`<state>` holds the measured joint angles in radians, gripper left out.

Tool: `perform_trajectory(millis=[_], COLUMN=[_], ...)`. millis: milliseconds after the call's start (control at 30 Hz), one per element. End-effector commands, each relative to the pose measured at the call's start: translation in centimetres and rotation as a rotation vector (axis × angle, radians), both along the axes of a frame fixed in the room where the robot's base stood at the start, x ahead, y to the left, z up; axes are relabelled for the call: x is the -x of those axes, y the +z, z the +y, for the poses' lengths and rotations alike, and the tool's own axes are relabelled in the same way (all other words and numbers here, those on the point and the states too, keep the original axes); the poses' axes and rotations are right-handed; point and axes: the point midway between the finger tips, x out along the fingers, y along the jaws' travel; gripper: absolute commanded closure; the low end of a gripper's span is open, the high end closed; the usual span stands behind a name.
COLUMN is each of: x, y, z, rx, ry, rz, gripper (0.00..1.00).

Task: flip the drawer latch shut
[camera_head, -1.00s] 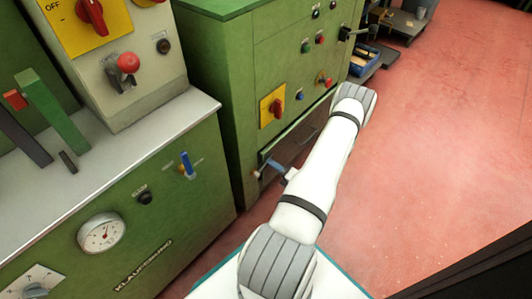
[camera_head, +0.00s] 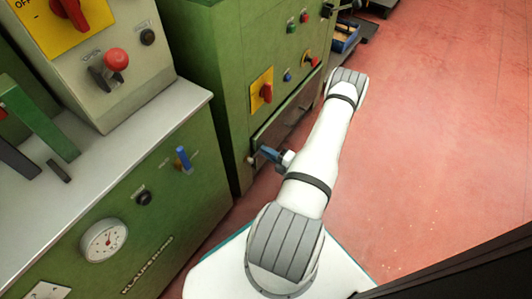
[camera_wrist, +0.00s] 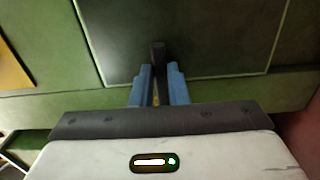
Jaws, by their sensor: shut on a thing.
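The drawer (camera_head: 290,108) is a dark panel low on the green cabinet in the head view. It fills the top middle of the wrist view (camera_wrist: 200,30). My gripper (camera_head: 263,153) is at the drawer's lower left corner in the head view, with its blue fingers (camera_wrist: 158,88) pointing at the cabinet. In the wrist view the fingers are shut on the drawer latch (camera_wrist: 158,52), a dark narrow bar that stands up between and beyond their tips. The lower part of the latch is hidden by the fingers, and in the head view I cannot make it out clearly.
A red rotary switch on a yellow plate (camera_head: 261,90) is above the drawer. A green machine with a gauge (camera_head: 104,240) and a blue lever (camera_head: 183,158) stands close on the left. The red floor (camera_head: 430,150) on the right is clear.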

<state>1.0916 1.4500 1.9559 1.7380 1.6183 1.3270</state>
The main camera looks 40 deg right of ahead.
Motion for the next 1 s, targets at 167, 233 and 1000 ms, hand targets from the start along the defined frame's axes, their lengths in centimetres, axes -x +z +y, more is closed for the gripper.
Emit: perform_trajectory(millis=[167,233,1000], x=[0.0,0.0,2.8], y=[-0.2,-0.2,0.1], z=[-0.1,-0.1,-0.8], rx=[0.000,0.000,0.001], ry=[-0.006,-0.006,0.000], rz=[0.005,0.005,0.004], gripper=[1.00,0.84,0.64])
